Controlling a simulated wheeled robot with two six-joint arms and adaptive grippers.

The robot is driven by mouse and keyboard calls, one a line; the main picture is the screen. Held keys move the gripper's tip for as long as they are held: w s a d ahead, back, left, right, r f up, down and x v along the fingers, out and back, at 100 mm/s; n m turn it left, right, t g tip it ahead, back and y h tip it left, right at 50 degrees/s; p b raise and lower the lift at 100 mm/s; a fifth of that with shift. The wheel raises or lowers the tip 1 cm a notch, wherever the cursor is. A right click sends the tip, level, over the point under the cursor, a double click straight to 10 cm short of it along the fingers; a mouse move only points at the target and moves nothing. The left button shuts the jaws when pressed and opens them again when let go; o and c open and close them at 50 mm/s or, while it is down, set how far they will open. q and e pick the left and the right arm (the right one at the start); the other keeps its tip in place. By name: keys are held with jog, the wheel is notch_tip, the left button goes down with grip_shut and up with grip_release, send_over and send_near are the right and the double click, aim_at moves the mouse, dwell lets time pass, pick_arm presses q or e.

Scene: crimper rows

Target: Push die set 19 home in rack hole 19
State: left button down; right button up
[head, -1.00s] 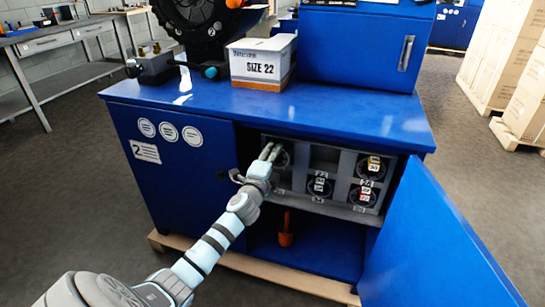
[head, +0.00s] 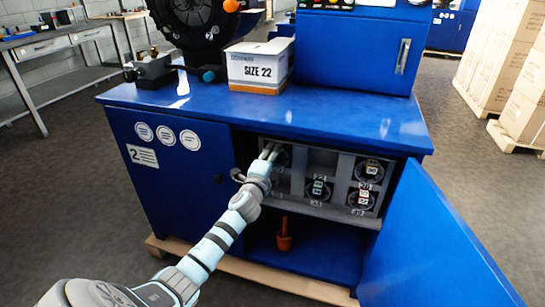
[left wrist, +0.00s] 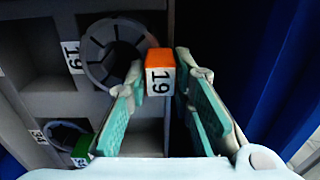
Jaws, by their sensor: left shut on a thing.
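Die set 19 is a dark grey segmented ring (left wrist: 112,52) with an orange tab (left wrist: 160,72) numbered 19, seen in the left wrist view. My left gripper (left wrist: 163,85) has its teal-padded fingers on either side of the tab and is shut on it. The ring sits at a rack hole beside a white label 19 (left wrist: 72,57); how deep it sits cannot be told. In the head view my left gripper (head: 269,153) reaches into the upper left of the grey rack (head: 334,208) and partly hides the set. My right gripper is out of view.
Other die sets sit in the rack, one lower middle (head: 318,189) and others at its right; another with a green tab (left wrist: 82,150) shows in the wrist view. The blue cabinet door (head: 435,235) stands open at right. An orange object (head: 284,238) stands on the lower shelf.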

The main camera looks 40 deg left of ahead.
pick_arm(q)
jog(key=shift+w+r, duration=0.2)
jog(key=shift+r, duration=0.05)
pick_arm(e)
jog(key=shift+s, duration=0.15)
pick_arm(q)
jog(key=shift+w+a, duration=0.1)
jog(key=shift+w, duration=0.15)
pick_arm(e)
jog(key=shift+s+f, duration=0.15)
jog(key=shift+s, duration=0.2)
pick_arm(q)
jog(key=shift+w+a, duration=0.1)
jog(key=shift+w, duration=0.1)
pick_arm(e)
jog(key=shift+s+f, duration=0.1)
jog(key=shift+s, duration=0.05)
pick_arm(q)
jog(key=c, duration=1.4)
grip_release()
jog(key=shift+o, duration=0.4)
jog(key=shift+s, duration=0.1)
jog(key=shift+f, duration=0.25)
jog(key=v, duration=1.2)
jog(key=shift+r, duration=0.15)
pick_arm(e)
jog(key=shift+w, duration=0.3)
